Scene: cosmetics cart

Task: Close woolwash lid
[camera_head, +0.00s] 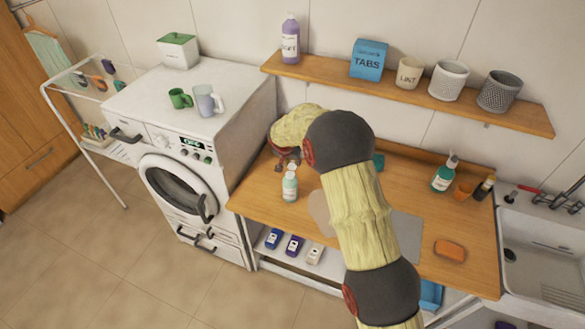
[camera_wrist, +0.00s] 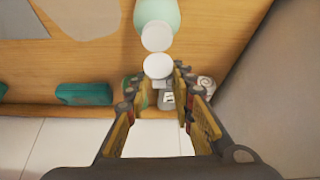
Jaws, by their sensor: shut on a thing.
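The woolwash bottle (camera_head: 290,188), pale mint with a white top, stands upright on the wooden counter beside the washing machine. In the wrist view, the mint bottle (camera_wrist: 158,12) is at the top edge. Its white cap (camera_wrist: 155,36) and the round white lid (camera_wrist: 158,67) lie one below the other, so the lid looks flipped open. My gripper (camera_wrist: 157,84) has its fingers on either side of the lid and is shut on it. In the head view, my gripper (camera_head: 287,158) is just behind the bottle top, partly hidden by my arm.
The washing machine (camera_head: 182,125) stands left of the counter (camera_head: 400,190). A wall shelf (camera_head: 420,97) holds a purple bottle, a blue box and several pots. An orange soap bar (camera_head: 450,250) lies in front.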

